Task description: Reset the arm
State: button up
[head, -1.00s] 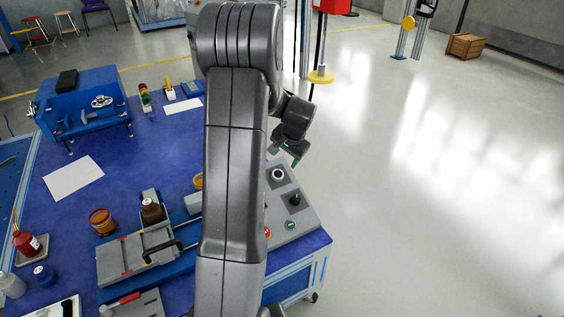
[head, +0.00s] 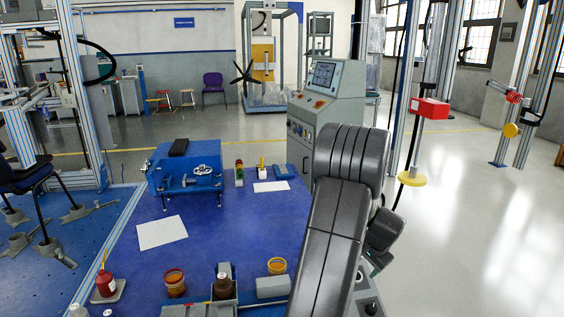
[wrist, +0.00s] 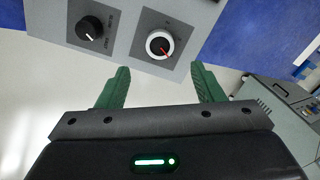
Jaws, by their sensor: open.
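My arm (head: 335,225) rises from the lower middle of the head view over the right side of the blue table (head: 215,225). My gripper shows in the wrist view (wrist: 158,88) with its two green fingers spread apart and nothing between them. In the head view my gripper is mostly hidden behind the arm. A grey control box with a black knob (wrist: 89,28) and a white-ringed dial (wrist: 159,44) lies beyond the fingertips in the wrist view. I see no contact between the fingers and the box.
A blue machine (head: 187,172), a paper sheet (head: 162,232), and several jars stand on the table. A grey console (head: 325,110) stands behind it. A post with a red box (head: 429,108) is right of the arm. Open floor (head: 480,240) lies to the right.

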jog(key=b+x, duration=0.1)
jog(key=x, duration=0.7)
jog(key=shift+w+f, duration=0.1)
jog(key=shift+f, duration=0.15)
jog(key=shift+r, duration=0.15)
